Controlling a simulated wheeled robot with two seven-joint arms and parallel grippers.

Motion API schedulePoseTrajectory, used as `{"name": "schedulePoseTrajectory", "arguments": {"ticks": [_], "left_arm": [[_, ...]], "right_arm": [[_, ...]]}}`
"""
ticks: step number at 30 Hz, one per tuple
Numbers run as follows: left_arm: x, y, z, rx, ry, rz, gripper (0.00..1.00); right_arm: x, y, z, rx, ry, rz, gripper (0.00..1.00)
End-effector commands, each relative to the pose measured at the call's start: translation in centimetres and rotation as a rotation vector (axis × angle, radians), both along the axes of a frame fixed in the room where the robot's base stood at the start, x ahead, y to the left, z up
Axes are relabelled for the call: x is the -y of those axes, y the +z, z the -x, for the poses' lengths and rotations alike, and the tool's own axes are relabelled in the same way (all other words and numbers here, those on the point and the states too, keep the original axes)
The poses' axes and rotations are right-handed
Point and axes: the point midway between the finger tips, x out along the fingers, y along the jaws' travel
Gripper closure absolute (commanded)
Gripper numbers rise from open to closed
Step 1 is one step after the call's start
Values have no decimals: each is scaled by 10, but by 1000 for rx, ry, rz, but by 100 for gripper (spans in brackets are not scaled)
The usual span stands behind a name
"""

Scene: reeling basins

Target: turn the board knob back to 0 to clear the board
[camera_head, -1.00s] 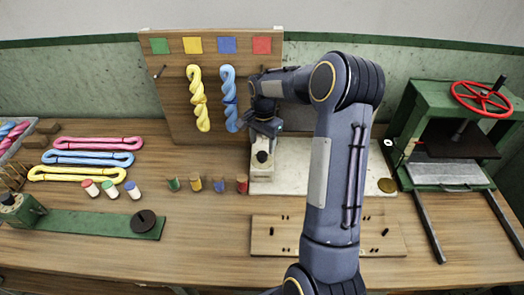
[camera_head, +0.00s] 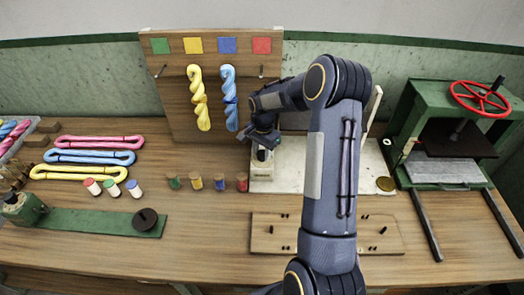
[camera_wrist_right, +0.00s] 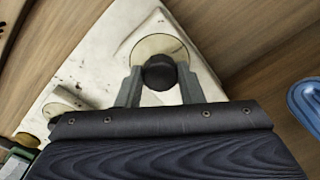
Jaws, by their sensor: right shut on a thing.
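The pale board (camera_head: 345,160) lies at the back middle of the table. Its dark round knob (camera_wrist_right: 160,72) sits on a pale disc (camera_wrist_right: 142,48) at one end of the board. My right gripper (camera_head: 262,146) comes down over that left end from above. In the right wrist view my right gripper (camera_wrist_right: 160,84) has one finger on each side of the knob and is shut on it. In the head view the gripper mostly hides the knob. I cannot read the knob's setting. My left gripper is not in view.
An upright panel (camera_head: 170,100) with yellow and blue skeins stands behind, left of the board. Several small spools (camera_head: 220,183) stand left of the knob. A wooden peg plate (camera_head: 275,235) lies in front. A green press (camera_head: 440,130) with a red wheel stands at right.

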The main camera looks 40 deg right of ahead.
Motion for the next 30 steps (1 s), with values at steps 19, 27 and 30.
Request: {"name": "schedulePoseTrajectory", "arguments": {"ticks": [19, 27, 30], "left_arm": [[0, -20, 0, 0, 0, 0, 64], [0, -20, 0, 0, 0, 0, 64], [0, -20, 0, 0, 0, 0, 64]], "right_arm": [[0, 1, 0, 1, 166, 0, 89], [0, 0, 0, 1, 165, 0, 44], [0, 0, 0, 1, 164, -1, 44]]}}
